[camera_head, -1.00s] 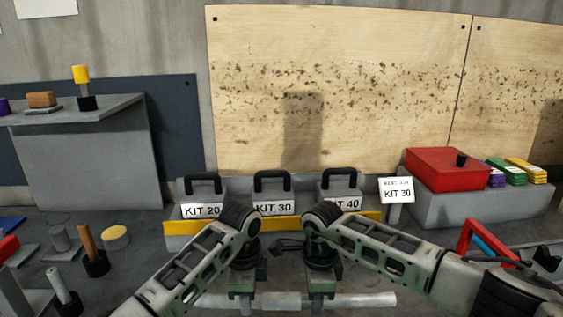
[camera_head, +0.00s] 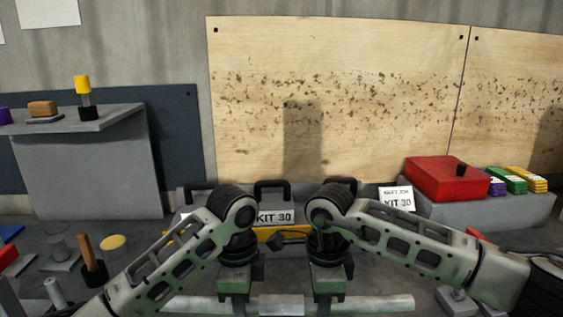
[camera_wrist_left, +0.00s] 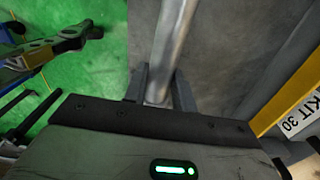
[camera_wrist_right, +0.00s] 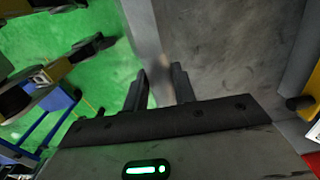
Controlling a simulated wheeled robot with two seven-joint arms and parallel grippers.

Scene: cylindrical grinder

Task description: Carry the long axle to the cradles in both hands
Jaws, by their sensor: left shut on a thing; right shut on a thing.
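The long axle (camera_head: 380,304) is a pale grey metal rod with a thicker middle, lying level across the bottom of the head view. My left gripper (camera_head: 234,292) is shut on it left of the thick middle. My right gripper (camera_head: 328,292) is shut on it right of the middle. In the left wrist view the axle (camera_wrist_left: 172,45) runs between the left fingers (camera_wrist_left: 160,88). In the right wrist view the right fingers (camera_wrist_right: 160,90) flank the blurred axle. I cannot make out the cradles for certain in any view.
A red case (camera_head: 445,180) sits on a grey block at right. Upright handled pieces (camera_head: 92,262) and a yellow disc (camera_head: 113,243) are at left.

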